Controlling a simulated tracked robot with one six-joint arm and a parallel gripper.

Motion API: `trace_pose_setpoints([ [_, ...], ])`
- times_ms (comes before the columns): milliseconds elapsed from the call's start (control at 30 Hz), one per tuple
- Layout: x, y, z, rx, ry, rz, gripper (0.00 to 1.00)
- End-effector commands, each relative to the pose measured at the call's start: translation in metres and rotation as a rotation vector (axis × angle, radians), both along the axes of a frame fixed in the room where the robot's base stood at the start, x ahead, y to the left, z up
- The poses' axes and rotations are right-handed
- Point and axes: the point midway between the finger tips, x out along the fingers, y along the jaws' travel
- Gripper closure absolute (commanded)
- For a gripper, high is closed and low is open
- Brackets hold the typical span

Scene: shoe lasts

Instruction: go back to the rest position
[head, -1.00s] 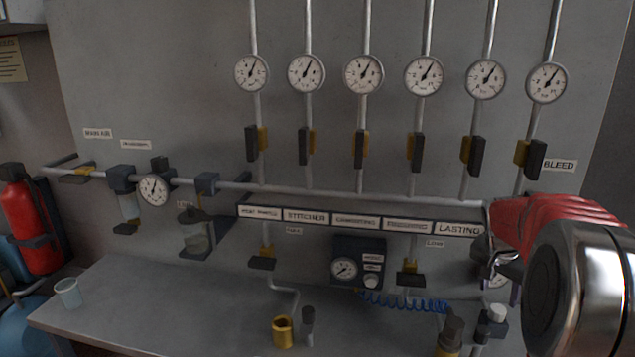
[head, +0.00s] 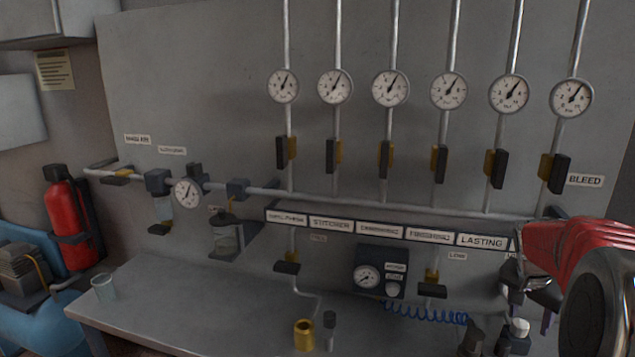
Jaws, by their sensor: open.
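My gripper (head: 530,282) shows at the right edge of the head view, below the right end of the label strip. Its dark fingers are partly hidden by my red and silver arm. The jaws are open, and I see nothing held between them. The gripper is in front of the panel's lower right part, near the coiled blue hose (head: 425,313).
A grey bench (head: 200,310) runs along the gauge panel (head: 230,60). On it are a clear cup (head: 104,288), a brass cylinder (head: 304,334) and a small dark-topped fitting (head: 329,330). Black-handled valves line the pipes. A red extinguisher (head: 70,220) stands left. The bench's left middle is clear.

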Motion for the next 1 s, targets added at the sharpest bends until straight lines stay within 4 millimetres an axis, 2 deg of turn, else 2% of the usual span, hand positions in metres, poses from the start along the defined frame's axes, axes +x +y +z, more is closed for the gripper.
trace_pose_setpoints([
  [267,-0.003,0.018,0.010,-0.001,-0.003,0.039,0.49],
  [567,-0.014,0.059,0.031,-0.002,-0.008,0.133,0.49],
  [767,-0.034,0.106,0.052,-0.006,-0.016,0.250,0.49],
  [1000,-0.066,0.165,0.071,-0.010,-0.025,0.405,0.49],
])
